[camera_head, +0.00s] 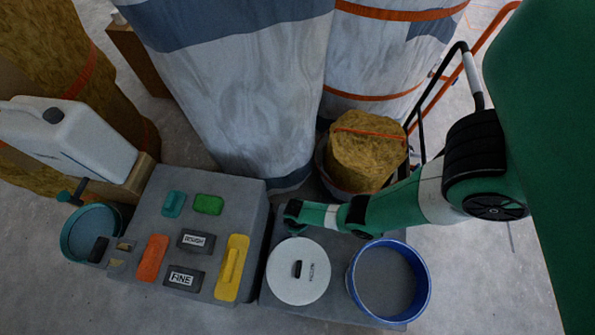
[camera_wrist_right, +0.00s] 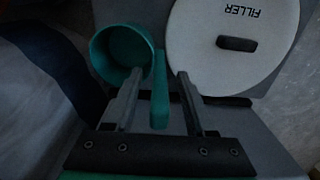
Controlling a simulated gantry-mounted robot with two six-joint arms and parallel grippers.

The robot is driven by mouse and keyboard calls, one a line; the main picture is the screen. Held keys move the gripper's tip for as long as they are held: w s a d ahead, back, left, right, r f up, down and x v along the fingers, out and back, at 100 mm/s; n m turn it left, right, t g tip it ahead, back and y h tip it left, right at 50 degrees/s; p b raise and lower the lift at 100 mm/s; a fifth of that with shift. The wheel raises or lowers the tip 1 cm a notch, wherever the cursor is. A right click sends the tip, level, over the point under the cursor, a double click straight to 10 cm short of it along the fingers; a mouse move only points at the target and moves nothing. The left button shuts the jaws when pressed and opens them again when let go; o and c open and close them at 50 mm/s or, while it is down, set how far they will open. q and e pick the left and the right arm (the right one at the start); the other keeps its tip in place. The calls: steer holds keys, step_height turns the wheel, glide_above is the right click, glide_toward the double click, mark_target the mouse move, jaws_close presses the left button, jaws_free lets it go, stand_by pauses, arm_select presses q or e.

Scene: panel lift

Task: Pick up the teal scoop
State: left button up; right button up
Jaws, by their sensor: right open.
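The teal scoop (camera_wrist_right: 124,50) shows in the right wrist view as a round cup with a straight handle (camera_wrist_right: 160,98) towards my wrist. My right gripper (camera_wrist_right: 157,76) is open, with one finger on each side of the handle and a gap beside it on the right. I cannot tell how far the fingers are above the handle. In the head view my right arm reaches in from the right and its end covers the spot behind the white lid, so I cannot make out the scoop there. My left gripper is not in view.
The white FILLER lid (camera_head: 298,271) lies close to the scoop, with a blue-rimmed bucket (camera_head: 424,300) to its right. A grey block (camera_head: 146,195) at left bears several coloured tools. Wrapped rolls (camera_head: 250,90) and a yellowish bale (camera_head: 365,160) stand behind.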

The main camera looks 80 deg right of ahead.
steer(key=shift+w, duration=0.1)
jaws_close()
stand_by(0.3)
